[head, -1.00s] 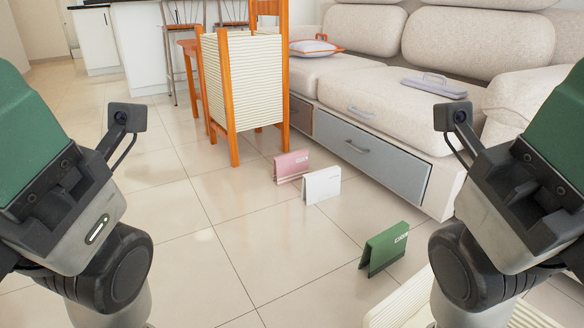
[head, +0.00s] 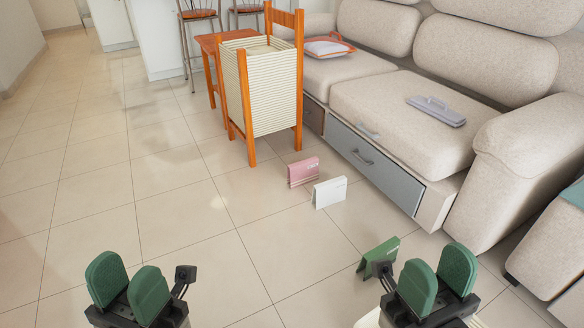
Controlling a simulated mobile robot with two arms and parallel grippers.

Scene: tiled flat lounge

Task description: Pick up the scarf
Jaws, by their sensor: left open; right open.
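No scarf can be made out for certain. A flat pale grey thing with a raised loop or strip on top (head: 437,111) lies on the sofa's near seat. It could be the folded scarf, but I cannot tell. My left gripper (head: 128,282) is at the lower left, pointing up in the picture, its green fingers apart and empty. My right gripper (head: 438,278) is at the lower right, also open and empty. Both grippers are well short of the sofa seat.
A green stand-up card (head: 377,257) is on the floor just behind my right gripper. White (head: 330,192) and pink (head: 303,172) cards stand farther off. A ribbed orange-framed basket (head: 271,88) stands left of the sofa (head: 400,112). The floor at left is clear.

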